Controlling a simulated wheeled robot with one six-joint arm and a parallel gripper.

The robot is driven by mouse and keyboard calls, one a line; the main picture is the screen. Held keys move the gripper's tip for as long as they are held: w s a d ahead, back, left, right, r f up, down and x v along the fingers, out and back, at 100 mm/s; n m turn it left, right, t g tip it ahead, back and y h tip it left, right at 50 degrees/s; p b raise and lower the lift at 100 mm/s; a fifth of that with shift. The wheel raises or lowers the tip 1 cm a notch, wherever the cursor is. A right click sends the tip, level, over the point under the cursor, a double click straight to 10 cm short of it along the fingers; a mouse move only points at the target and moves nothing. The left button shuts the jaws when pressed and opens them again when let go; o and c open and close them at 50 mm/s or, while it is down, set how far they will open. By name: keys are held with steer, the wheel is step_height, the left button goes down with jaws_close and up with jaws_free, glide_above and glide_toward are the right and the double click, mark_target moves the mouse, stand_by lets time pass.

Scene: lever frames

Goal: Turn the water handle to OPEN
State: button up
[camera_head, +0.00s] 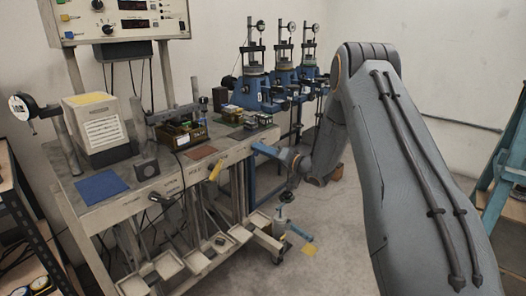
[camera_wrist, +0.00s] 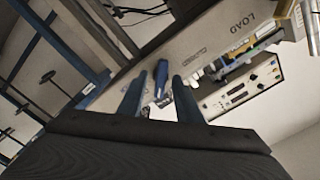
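A blue handle (camera_head: 264,150) sticks out from the right end of the bench's front panel, with my gripper (camera_head: 287,158) close to it. In the wrist view a blue handle (camera_wrist: 160,80) shows between the two dark fingers of my gripper (camera_wrist: 158,82). The fingers stand apart, with a gap visible on either side of the handle; I cannot tell whether either touches it. The small label (camera_wrist: 194,53) on the panel near the handle is too small to read. The handle's base is partly hidden.
A yellow handle (camera_head: 215,171) sits further left on the same panel. A blue-handled valve (camera_head: 283,226) stands low by the bench's right foot. Blue presses (camera_head: 252,90) stand behind. Open trays (camera_head: 168,264) lie under the bench. The floor at right is partly clear.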

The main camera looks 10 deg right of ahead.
steer(key=b+v, duration=0.1)
steer(key=v, duration=0.6)
steer(key=shift+s+d, duration=0.2)
steer(key=shift+s, duration=0.15)
steer(key=s+a+g+h, duration=0.2)
steer(key=s+g, duration=0.3)
steer(key=s, duration=0.9)
steer(key=s+a+f+n+g+h, duration=0.1)
steer(key=s+g+h, duration=0.3)
steer(key=s, duration=0.9)
steer(key=s+a+n+g+h, duration=0.1)
steer(key=s+a+g+h, duration=0.2)
steer(key=s, duration=1.1)
steer(key=g+h, duration=0.1)
steer(key=g, duration=0.1)
steer(key=shift+s+f+g+h, duration=0.3)
steer(key=shift+s, duration=0.05)
